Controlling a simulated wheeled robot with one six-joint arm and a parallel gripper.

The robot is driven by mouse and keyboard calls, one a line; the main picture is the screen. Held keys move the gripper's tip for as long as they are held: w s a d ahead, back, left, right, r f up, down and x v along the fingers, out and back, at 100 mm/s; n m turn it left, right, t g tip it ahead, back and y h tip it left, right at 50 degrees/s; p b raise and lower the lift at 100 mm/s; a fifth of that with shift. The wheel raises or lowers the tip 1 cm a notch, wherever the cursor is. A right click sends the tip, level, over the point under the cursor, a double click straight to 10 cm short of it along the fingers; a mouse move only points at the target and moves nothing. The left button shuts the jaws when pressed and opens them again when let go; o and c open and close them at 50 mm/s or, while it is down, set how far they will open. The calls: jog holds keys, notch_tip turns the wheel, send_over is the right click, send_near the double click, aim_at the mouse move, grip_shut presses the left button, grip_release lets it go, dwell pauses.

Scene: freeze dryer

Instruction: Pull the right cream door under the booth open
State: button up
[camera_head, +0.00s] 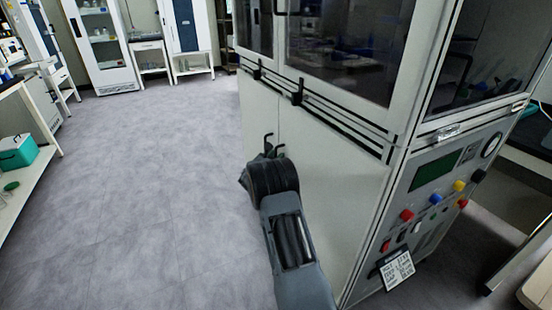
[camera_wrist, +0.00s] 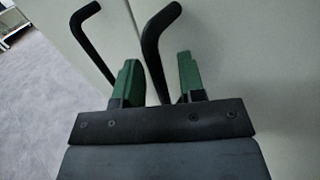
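The right cream door (camera_head: 335,185) is a pale panel under the glazed booth (camera_head: 345,45). It looks shut, and a seam parts it from the left cream door (camera_head: 258,115). In the wrist view, the right door's black bent handle (camera_wrist: 152,42) runs down between the two green fingers of my gripper (camera_wrist: 158,82). Gaps show on both sides of the handle, so my gripper is open around it. The left door's black handle (camera_wrist: 88,35) passes outside the left finger. In the head view, my gripper (camera_head: 268,152) is at the handles, its fingers mostly hidden by my wrist.
A control panel (camera_head: 430,205) with coloured knobs and a hanging label (camera_head: 396,268) is on the booth's right side. Open grey floor (camera_head: 160,190) lies left of the doors. A bench with a green box (camera_head: 18,151) stands at the far left, with white cabinets (camera_head: 103,45) behind.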

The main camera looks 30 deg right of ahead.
jog(key=shift+d, duration=0.1)
grip_shut()
dwell(0.3)
